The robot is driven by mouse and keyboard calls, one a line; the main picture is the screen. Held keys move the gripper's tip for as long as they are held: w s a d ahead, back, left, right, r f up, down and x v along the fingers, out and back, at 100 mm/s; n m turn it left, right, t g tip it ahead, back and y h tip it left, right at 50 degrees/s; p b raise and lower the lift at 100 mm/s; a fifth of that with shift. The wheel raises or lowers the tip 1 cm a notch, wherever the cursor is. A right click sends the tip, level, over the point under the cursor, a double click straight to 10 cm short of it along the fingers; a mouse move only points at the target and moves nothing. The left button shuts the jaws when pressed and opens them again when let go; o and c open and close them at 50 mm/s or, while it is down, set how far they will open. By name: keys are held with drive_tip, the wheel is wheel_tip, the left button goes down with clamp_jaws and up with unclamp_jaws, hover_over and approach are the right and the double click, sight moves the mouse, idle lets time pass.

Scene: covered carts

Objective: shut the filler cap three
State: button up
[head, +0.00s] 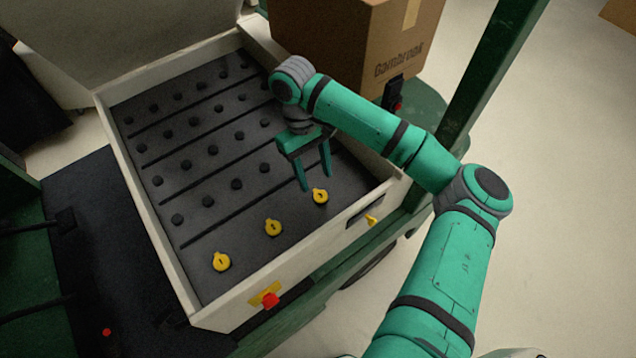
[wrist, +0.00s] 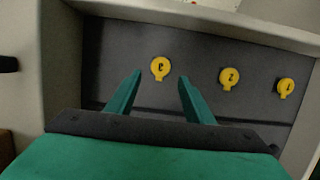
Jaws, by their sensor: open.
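Filler cap three (head: 320,196) is a round yellow cap with a small tab. It is the one nearest the right end of a row of yellow caps on the dark panel in the head view. In the wrist view cap three (wrist: 160,67) lies just beyond the fingertips, in line with the gap between them. I cannot tell whether it is fully seated. My gripper (head: 317,183) is open and empty, fingers pointing down just behind cap three. It also shows in the wrist view (wrist: 160,77). No contact with the cap is visible.
Cap two (head: 273,228) and cap one (head: 221,262) are to the left. Black knobs (head: 208,202) in rows fill the panel behind. The cart's pale rim (head: 150,230) surrounds it. A red button (head: 270,299) is on the front. A cardboard box (head: 350,40) stands behind the arm.

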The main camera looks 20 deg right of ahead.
drive_tip(key=v, duration=0.5)
drive_tip(key=shift+a, duration=0.1)
idle(0.3)
